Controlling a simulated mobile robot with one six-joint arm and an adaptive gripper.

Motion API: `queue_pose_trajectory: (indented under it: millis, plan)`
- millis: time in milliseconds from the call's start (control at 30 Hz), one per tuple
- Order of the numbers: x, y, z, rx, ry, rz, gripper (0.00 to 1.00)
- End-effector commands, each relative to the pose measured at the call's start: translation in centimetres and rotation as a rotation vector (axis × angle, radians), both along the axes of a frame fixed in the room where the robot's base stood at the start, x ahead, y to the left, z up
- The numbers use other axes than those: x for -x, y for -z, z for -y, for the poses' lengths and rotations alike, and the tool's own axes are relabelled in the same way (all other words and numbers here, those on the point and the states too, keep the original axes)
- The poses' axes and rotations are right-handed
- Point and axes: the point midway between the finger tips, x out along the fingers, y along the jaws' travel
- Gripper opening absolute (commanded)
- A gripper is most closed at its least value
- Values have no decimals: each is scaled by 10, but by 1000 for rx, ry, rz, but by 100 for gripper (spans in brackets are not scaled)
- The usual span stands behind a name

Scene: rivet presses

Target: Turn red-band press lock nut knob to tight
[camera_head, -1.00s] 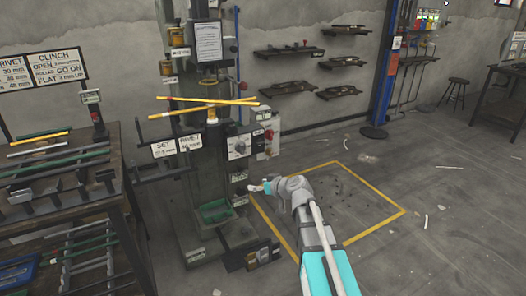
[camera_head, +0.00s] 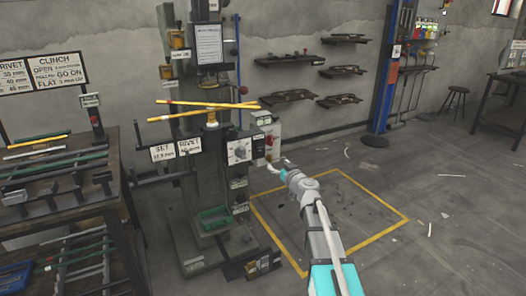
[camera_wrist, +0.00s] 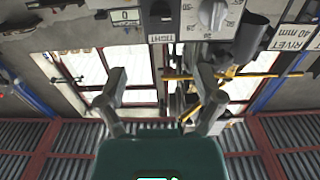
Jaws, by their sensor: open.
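A dark green press (camera_head: 209,120) stands left of centre in the head view, with a white dial plate (camera_head: 239,150) and a pale box with a red knob (camera_head: 269,140) on its right side. No red band is clear on it. My gripper (camera_head: 273,167) is just below that box; its fingers are small there. In the wrist view my gripper (camera_wrist: 161,84) is open and empty, fingers wide apart. Ahead of it are a TIGHT label (camera_wrist: 164,38), a dark knob-like part (camera_wrist: 159,10) above it, and a grey round dial (camera_wrist: 212,14). I cannot tell which part is the lock nut knob.
Yellow rods (camera_head: 205,106) lie across the press at mid height. SET and RIVET signs (camera_head: 176,150) stick out to its left. A rack table (camera_head: 60,190) stands at the left. The yellow-marked floor area (camera_head: 350,205) under my arm is largely clear.

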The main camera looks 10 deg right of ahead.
Motion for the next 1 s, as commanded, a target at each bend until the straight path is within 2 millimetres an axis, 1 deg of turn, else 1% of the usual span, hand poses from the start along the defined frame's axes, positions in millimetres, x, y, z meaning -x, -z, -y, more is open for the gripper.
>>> queue_pose_trajectory:
  millis: [167, 367, 800, 1000]
  plan:
    - [-6, 0, -2, 0, -1, 0, 86]
    - [-24, 0, -7, 0, -1, 0, 86]
    - [-87, 0, -26, 0, -1, 0, 86]
    - [-113, 0, -35, 0, 0, 0, 86]
